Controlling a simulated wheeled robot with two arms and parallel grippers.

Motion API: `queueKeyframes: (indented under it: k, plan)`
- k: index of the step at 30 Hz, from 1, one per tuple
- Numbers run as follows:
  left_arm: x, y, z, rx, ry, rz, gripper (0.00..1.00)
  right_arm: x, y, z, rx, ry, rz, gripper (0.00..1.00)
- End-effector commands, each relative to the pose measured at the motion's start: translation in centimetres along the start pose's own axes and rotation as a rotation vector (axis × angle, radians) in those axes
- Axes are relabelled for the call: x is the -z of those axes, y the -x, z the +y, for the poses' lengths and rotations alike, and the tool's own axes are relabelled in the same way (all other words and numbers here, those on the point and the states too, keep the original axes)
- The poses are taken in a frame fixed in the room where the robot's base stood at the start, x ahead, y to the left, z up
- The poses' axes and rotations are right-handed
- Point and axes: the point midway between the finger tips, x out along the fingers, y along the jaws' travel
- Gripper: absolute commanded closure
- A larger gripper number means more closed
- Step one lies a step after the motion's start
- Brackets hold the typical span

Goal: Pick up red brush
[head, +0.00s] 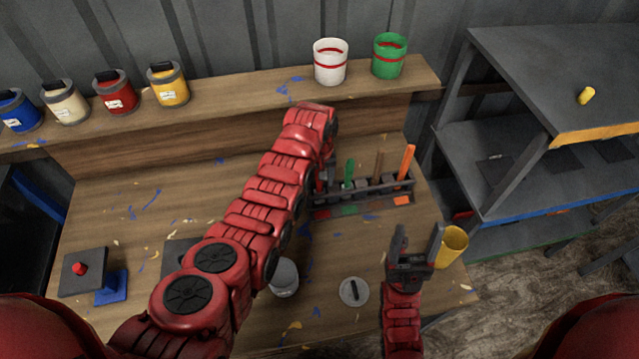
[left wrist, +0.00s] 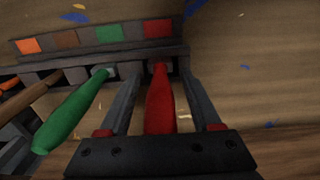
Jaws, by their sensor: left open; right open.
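The red brush (left wrist: 160,105) stands in the right end slot of a brush rack in the left wrist view, by the rack's red label. My left gripper (left wrist: 160,80) is open, with one finger on each side of the red handle. The fingers look apart from it. In the head view my left arm hides most of the red brush and the left gripper at the rack's left end.
The rack (head: 345,210) also holds a green brush (head: 348,172), a brown one (head: 378,166) and an orange one (head: 407,162). The green brush leans near my left finger. A pot (head: 284,278) and a lid (head: 354,291) lie in front. Paint cans line the back shelf.

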Motion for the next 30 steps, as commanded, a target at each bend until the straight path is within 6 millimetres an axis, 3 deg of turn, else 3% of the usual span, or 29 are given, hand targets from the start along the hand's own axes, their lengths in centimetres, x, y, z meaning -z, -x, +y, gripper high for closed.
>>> queueKeyframes:
  k: [2, 12, 30]
  plan:
    - [0.0, 0.0, -0.01, 0.0, 0.0, 0.0, 0.39, -0.01, 0.02, 0.0, 0.0, 0.0, 0.0, 0.37]
    - [-0.02, 0.0, -0.02, 0.0, 0.0, -0.001, 1.0, 0.0, 0.02, 0.0, 0.0, 0.0, 0.0, 0.37]
    - [0.03, 0.68, 0.01, 0.001, 0.0, -0.001, 1.0, -0.08, 0.48, -0.02, 0.0, 0.0, 0.0, 0.37]
